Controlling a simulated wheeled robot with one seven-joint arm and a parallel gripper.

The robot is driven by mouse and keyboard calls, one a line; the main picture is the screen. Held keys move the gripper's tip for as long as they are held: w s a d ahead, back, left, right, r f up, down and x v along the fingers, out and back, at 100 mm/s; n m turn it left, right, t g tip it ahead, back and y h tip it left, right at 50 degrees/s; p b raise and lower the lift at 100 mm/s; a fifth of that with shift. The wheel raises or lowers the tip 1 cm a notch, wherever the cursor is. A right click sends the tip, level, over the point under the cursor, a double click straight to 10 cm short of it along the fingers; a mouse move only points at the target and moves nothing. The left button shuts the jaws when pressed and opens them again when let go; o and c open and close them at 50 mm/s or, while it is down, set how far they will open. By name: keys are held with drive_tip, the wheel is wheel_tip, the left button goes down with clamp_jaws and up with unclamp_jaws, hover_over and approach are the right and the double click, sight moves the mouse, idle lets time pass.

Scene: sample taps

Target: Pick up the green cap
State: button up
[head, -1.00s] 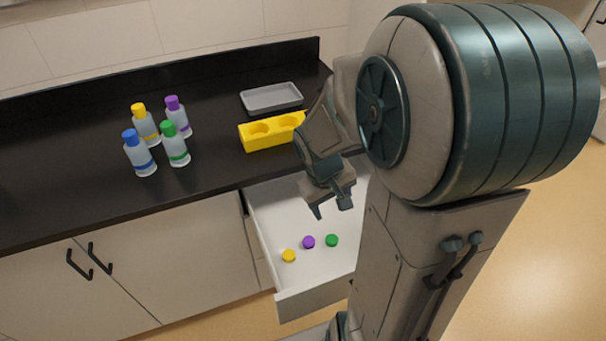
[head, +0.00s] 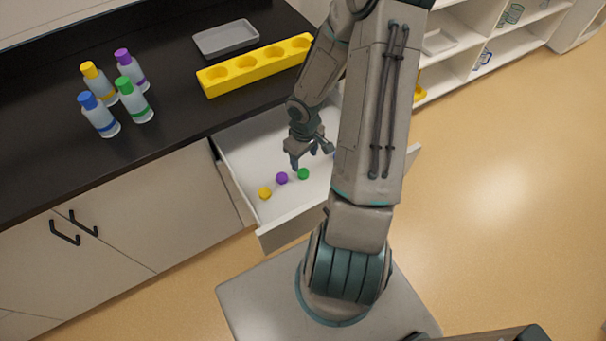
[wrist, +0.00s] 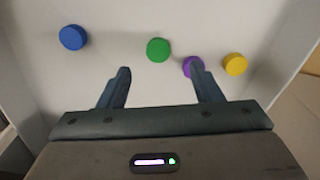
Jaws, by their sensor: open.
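The green cap (head: 303,174) lies on the floor of the open white drawer (head: 250,145). In the wrist view the green cap (wrist: 158,50) shows ahead of my fingertips, between their lines, and apart from them. My gripper (head: 308,160) is open and empty, above the drawer floor close to the green cap. In the wrist view my gripper (wrist: 160,75) has its two fingers spread. The purple cap (head: 282,178) lies left of the green one; in the wrist view the right fingertip partly covers the purple cap (wrist: 188,66).
A yellow cap (head: 265,193) and a blue cap (wrist: 73,38) also lie in the drawer. The drawer walls surround them. On the dark counter stand several capped bottles (head: 135,105), a yellow holed rack (head: 260,75) and a grey tray (head: 226,38).

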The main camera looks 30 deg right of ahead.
sight(304, 173)
drive_tip(key=f, duration=0.4)
drive_tip(key=f+b, duration=0.1)
drive_tip(key=f, duration=0.3)
drive_tip(key=shift+w+d+f, duration=0.1)
drive_tip(key=shift+w+f, duration=0.1)
drive_tip(key=shift+c, duration=0.3)
drive_tip(key=c, duration=1)
